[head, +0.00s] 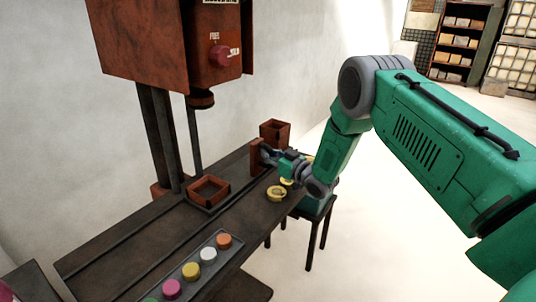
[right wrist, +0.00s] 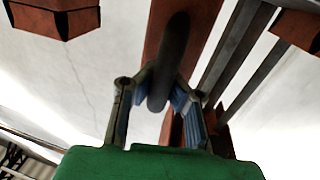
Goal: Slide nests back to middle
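Two open red-brown square boxes, likely the nests, show in the head view: one on the dark bench at the middle (head: 208,190), one at the bench's far end (head: 274,132). An upright red-brown plate (head: 257,157) stands near the far end. My right gripper (head: 271,156) is at this plate. In the right wrist view, its two fingers (right wrist: 165,88) close on both sides of a dark round handle (right wrist: 169,55) in front of the red-brown plate (right wrist: 200,40). The pads appear to touch the handle. My left gripper is not in view.
A red-brown press head (head: 140,40) with a red knob (head: 221,56) hangs above the bench. A yellow ring (head: 277,193) lies near the bench's right edge. A tray (head: 213,272) of several coloured round pieces is in front. A dark stool (head: 318,210) stands right of the bench.

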